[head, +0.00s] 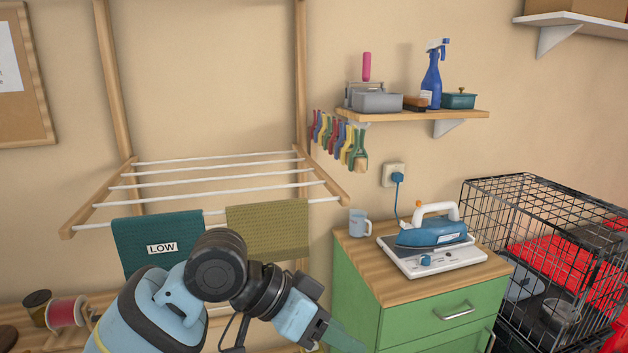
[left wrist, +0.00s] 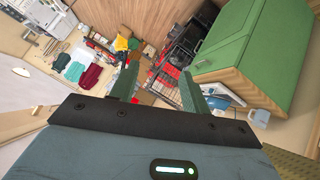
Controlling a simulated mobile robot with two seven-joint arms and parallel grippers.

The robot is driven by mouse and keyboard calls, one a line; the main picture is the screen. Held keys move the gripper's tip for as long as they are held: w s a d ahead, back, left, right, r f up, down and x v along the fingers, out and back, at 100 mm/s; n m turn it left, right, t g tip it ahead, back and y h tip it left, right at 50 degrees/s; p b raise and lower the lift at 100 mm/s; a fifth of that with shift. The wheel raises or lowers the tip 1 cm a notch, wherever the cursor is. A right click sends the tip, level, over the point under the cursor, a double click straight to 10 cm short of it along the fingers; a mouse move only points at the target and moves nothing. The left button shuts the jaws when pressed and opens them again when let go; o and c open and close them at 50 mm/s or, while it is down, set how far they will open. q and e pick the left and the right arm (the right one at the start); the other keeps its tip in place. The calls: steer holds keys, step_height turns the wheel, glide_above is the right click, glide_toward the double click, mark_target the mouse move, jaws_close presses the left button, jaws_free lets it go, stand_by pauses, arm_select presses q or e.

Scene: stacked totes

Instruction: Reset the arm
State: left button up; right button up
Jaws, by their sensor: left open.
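My left arm comes up from the bottom of the head view, bent at the wrist. My left gripper (head: 335,338) points down to the right, in front of the green cabinet (head: 440,325), and is partly cut off by the lower edge. In the left wrist view my left gripper (left wrist: 157,85) shows two green fingers spread apart with nothing between them. The green cabinet with its wooden top also shows there, tilted, at the upper right (left wrist: 245,50). My right gripper is in neither view.
A drying rack (head: 185,227) with a teal cloth (head: 150,228) and an olive cloth (head: 268,232) is behind my arm. An iron (head: 435,233) and a mug (head: 359,223) stand on the cabinet. A black wire crate (head: 500,215) stands at the right. A wall shelf (head: 470,115) holds cleaning things.

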arm_select(q)
steer(key=w+a+f+n+t+y, duration=0.1)
steer(key=a+f+n+t, duration=0.3)
steer(key=f, duration=0.9)
steer(key=a+f+n+t, duration=0.4)
steer(key=a+f+n, duration=0.1)
steer(key=f, duration=0.7)
steer(key=s+a+f+y, duration=0.3)
steer(key=s+a+f, duration=0.4)
steer(key=s, duration=0.3)
steer(key=s+a+f+t+y, duration=0.1)
steer(key=s+a+f+y, duration=0.3)
steer(key=s+a+f, duration=0.4)
steer(key=shift+s+f, duration=0.6)
steer(key=shift+s, duration=0.35)
steer(key=shift+d, duration=0.1)
